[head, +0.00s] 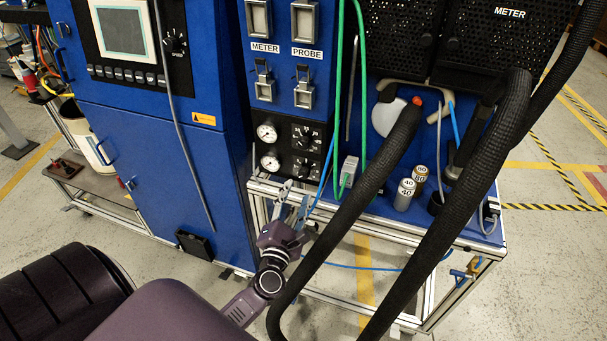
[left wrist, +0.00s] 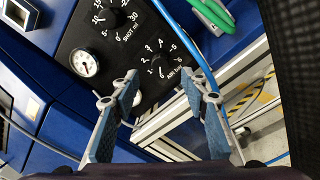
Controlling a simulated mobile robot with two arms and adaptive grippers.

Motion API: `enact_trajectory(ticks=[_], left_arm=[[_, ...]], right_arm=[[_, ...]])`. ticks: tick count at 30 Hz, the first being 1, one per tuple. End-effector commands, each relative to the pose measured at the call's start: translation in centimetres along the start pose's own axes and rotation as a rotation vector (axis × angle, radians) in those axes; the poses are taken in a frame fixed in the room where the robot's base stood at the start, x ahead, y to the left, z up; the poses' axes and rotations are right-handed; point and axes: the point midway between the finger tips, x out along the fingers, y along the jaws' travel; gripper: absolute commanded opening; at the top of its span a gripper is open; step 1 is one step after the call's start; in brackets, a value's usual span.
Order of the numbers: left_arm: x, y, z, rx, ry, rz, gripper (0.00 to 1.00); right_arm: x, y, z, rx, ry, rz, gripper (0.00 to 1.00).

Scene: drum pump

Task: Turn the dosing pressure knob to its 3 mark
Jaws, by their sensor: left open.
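The lower black knob (head: 303,168) on the dosing panel has a dial marked 1 to 6 and a partly readable label that seems to begin with AIR. In the left wrist view this knob (left wrist: 164,66) lies ahead, between and beyond my fingertips; a small white mark shows near its 1 side, but its exact setting is too small to tell. My left gripper (head: 292,202) is open and empty, below and in front of the panel, apart from the knob. Its two blue-padded fingers (left wrist: 160,80) are spread in the left wrist view. My right gripper is not in view.
Above is a SHOT ml knob (left wrist: 106,17); a pressure gauge (left wrist: 84,63) sits left of the lower knob. Blue and green tubes (head: 338,100) hang right of the panel. Thick black hoses (head: 375,180) cross in front at right. A metal frame rail (head: 275,187) runs below.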

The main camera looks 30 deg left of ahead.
Motion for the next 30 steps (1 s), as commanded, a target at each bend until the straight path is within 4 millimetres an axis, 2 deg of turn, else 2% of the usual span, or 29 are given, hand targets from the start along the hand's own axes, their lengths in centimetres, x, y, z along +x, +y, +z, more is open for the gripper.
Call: enact_trajectory(ticks=[5,12,17,25,30], left_arm=[[2.9,0.1,0.2,0.003,-0.003,0.000,0.41],[6.0,-0.1,0.1,0.006,-0.001,-0.002,0.41],[6.8,-0.1,0.0,0.006,0.000,-0.003,0.41],[6.9,-0.1,0.0,0.006,0.000,-0.003,0.40],[6.8,-0.1,0.0,0.006,-0.001,-0.003,0.21]], right_arm=[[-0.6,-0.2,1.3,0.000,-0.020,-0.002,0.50],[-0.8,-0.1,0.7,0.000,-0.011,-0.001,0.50],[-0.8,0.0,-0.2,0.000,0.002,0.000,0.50],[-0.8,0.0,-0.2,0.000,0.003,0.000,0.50],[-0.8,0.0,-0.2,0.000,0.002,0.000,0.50]])
